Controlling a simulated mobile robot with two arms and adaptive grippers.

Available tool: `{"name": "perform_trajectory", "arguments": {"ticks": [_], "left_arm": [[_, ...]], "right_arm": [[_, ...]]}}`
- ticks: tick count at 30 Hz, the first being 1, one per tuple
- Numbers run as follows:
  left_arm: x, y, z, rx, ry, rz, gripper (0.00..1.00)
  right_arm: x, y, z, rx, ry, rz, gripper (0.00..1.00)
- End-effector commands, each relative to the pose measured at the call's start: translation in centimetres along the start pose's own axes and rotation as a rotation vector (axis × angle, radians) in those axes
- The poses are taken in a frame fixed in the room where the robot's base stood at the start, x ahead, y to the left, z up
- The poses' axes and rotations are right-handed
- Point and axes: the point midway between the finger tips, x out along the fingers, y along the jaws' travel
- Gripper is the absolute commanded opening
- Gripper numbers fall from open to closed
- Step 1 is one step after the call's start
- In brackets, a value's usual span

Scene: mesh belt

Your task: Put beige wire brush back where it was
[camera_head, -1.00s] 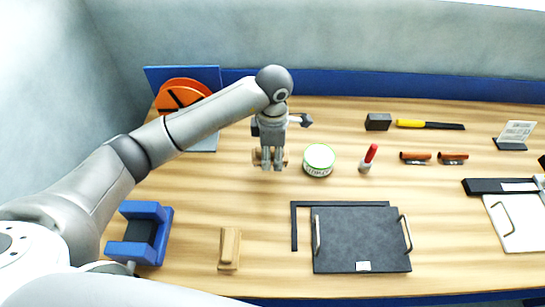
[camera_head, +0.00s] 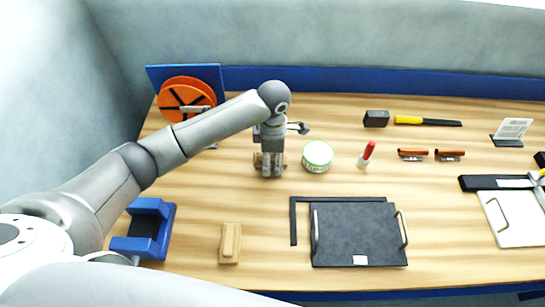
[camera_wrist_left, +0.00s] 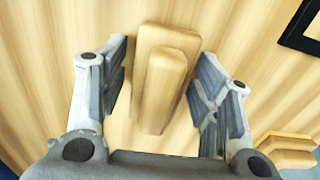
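A beige wooden brush-like block (camera_wrist_left: 160,88) with a narrower raised top lies between the fingers of my left gripper (camera_wrist_left: 160,100) in the left wrist view. The fingers are open on both sides, with small gaps to the block. In the head view my left gripper (camera_head: 272,170) points down over this block and hides most of it. A second, similar beige block (camera_head: 230,243) lies at the front left of the table; a beige piece (camera_wrist_left: 288,150) also shows at the wrist view's lower right. No bristles show on either. My right gripper is not in view.
A green-and-white can (camera_head: 317,156) and a red-capped tube (camera_head: 367,154) stand right of the gripper. A blue holder (camera_head: 162,248) is front left, and a dark board (camera_head: 358,235) lies front centre. Bare wood lies between the gripper and the front block.

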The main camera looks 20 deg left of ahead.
Motion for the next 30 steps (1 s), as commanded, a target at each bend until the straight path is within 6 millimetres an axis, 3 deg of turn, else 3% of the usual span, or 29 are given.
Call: {"name": "perform_trajectory", "arguments": {"ticks": [13,24,30], "left_arm": [[-0.8,0.1,0.0,0.000,-0.002,0.003,0.61],[-8.5,0.2,0.0,0.000,-0.001,0.006,0.61],[-11.3,0.1,0.0,0.000,0.000,0.002,0.61]], "right_arm": [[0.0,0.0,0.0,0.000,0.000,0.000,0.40],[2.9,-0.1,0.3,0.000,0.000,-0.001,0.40],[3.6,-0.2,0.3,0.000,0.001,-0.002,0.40]]}}
